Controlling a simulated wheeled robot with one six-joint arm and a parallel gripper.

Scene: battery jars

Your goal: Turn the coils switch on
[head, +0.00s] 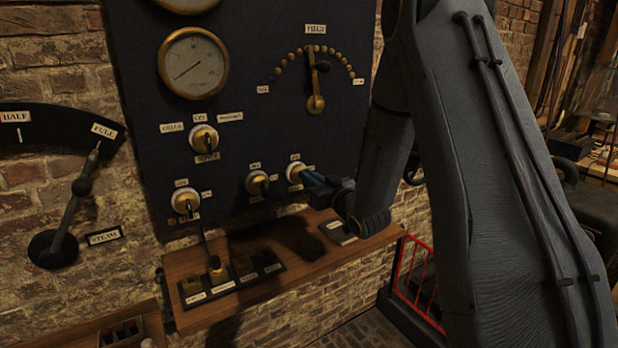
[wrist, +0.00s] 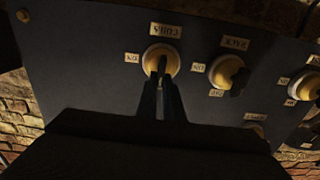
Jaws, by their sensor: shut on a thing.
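The coils switch (wrist: 160,62) is a round cream-and-brass rotary switch on the dark panel. Its upside-down COILS plate (wrist: 165,30) shows in the wrist view, with an ON plate (wrist: 132,58) to the left of the dial. In the head view the switch (head: 294,172) is the rightmost of the lower switches. My gripper (wrist: 165,88) is shut on the dark handle of the coils switch. The handle looks roughly upright in the wrist view, not aimed at the ON plate. In the head view my gripper (head: 320,181) reaches the switch from the right and hides part of it.
Another rotary switch (head: 257,183) is close on the left, with more further left (head: 185,201) and above (head: 203,138). A brass-armed dial (head: 316,85) and a gauge (head: 193,63) are higher up. A wooden shelf (head: 340,258) juts out below.

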